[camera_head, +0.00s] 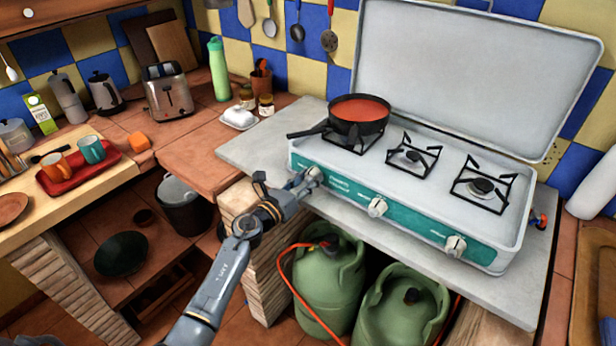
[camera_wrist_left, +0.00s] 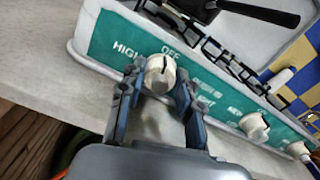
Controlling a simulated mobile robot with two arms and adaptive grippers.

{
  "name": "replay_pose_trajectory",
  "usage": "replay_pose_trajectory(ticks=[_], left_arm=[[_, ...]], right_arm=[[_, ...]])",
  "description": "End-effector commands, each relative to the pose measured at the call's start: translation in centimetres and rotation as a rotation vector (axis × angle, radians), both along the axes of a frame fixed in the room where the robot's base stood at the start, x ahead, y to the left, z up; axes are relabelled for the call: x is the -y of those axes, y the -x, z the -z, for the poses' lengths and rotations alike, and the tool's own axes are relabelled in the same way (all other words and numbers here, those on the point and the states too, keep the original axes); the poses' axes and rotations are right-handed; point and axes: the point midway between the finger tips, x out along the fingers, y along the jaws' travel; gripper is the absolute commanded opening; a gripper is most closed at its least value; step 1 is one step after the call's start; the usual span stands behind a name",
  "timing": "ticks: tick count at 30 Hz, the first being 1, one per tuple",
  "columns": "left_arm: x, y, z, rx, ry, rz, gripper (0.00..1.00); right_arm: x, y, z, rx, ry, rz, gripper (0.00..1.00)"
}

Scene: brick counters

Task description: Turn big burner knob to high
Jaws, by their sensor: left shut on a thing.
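The camping stove (camera_head: 340,185) has a teal front panel with three pale knobs. My left gripper (camera_head: 307,181) is shut on the leftmost knob (camera_head: 316,173), below the pan side of the stove. In the left wrist view the two fingers (camera_wrist_left: 155,92) sit on either side of this knob (camera_wrist_left: 160,72). Its dark mark points up, near the printed OFF (camera_wrist_left: 168,51); HIGH (camera_wrist_left: 125,49) is printed to its left. The middle knob (camera_head: 377,207) and right knob (camera_head: 455,245) are free. My right gripper is not in view.
A pan of red sauce (camera_head: 360,112) stands on the left burner, its handle pointing left. The stove lid (camera_head: 460,70) is raised behind. Green gas bottles (camera_head: 325,285) with an orange hose stand below the grey counter (camera_head: 250,150). A white dish (camera_head: 239,117) lies left of the stove.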

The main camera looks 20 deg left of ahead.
Motion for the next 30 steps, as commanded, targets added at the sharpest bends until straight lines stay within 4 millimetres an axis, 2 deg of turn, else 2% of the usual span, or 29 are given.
replay_pose_trajectory(ticks=[6,30], left_arm=[[-0.1,0.0,-0.1,-0.072,0.19,0.0,0.02],[-0.2,0.0,0.1,-0.329,0.9,-0.002,0.02]], right_arm=[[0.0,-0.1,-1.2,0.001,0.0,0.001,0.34],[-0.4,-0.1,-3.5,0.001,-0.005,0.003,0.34]])
